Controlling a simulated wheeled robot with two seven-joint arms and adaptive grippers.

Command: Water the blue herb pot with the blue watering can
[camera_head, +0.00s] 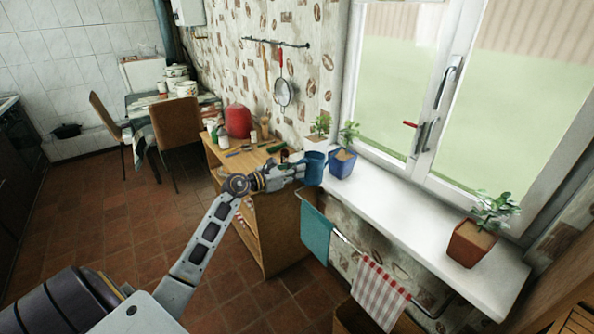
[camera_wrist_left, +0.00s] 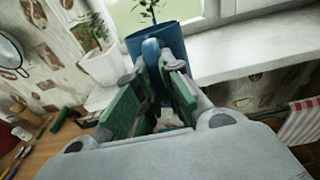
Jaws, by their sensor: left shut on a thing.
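The blue herb pot (camera_head: 343,163) with a small green plant stands on the white windowsill. It also shows in the left wrist view (camera_wrist_left: 172,35), partly hidden. The blue watering can (camera_head: 314,168) is right beside the pot, on its left in the head view. My left gripper (camera_head: 297,170) is shut on the watering can; in the left wrist view the green finger pads (camera_wrist_left: 153,97) are on either side of its blue handle (camera_wrist_left: 152,62). The can's spout and base are mostly hidden, and I cannot tell whether it is tilted. My right gripper is not in view.
A white pot with a plant (camera_head: 317,140) stands just behind, and a terracotta pot (camera_head: 471,243) stands at the sill's right end. The windowsill (camera_head: 400,205) between is clear. A wooden cabinet (camera_head: 285,225) with bottles and tools is on the left. Towels hang below the sill.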

